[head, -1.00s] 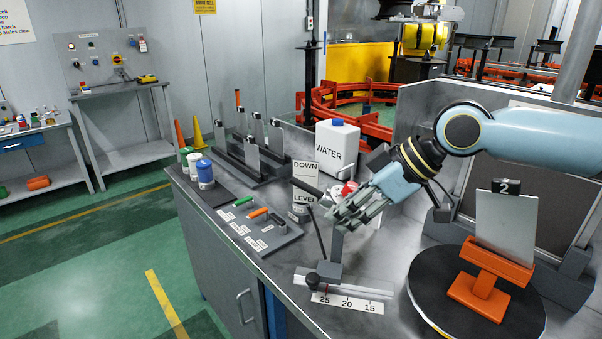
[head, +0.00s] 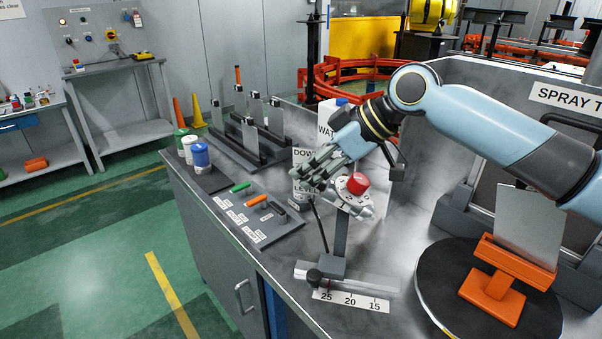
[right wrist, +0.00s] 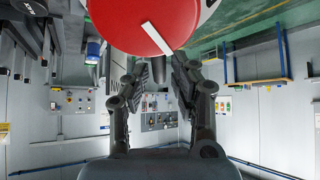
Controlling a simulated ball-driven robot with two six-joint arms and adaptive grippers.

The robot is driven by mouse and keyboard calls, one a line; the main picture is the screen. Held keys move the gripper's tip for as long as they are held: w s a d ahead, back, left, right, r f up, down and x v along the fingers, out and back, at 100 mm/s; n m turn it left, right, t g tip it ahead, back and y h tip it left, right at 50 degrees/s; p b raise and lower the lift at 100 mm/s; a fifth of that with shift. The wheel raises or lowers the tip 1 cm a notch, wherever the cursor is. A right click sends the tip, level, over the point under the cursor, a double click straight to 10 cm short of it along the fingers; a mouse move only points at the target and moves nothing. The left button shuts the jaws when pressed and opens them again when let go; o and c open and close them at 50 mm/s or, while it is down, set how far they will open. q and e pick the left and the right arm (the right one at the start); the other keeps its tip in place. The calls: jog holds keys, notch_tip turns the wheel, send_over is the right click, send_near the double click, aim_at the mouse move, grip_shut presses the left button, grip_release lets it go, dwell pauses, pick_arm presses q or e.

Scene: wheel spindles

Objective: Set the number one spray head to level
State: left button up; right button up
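A spray head with a round red knob (head: 357,183) and a pale dial stands on a grey post (head: 340,238) on the metal bench. In the right wrist view the red knob (right wrist: 145,22), with a white line on its face, fills the top, above my fingers. My right gripper (head: 312,172) is just left of the knob, in front of the DOWN and LEVEL sign (head: 303,190), which it partly covers. Which spray head number this is cannot be read. My left gripper is not in view.
A scale with 25, 20 and 15 (head: 351,301) lies at the post's foot. An orange holder with a grey panel (head: 528,225) stands on a black turntable to the right. A marker board (head: 262,232) and several cans are at the left. A water jug is behind my gripper.

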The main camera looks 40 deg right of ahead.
jog(key=shift+w+a+f, duration=0.35)
jog(key=shift+w, duration=0.05)
jog(key=shift+w+a+f, duration=0.2)
jog(key=shift+w+f, duration=0.15)
jog(key=shift+f, duration=0.1)
grip_shut()
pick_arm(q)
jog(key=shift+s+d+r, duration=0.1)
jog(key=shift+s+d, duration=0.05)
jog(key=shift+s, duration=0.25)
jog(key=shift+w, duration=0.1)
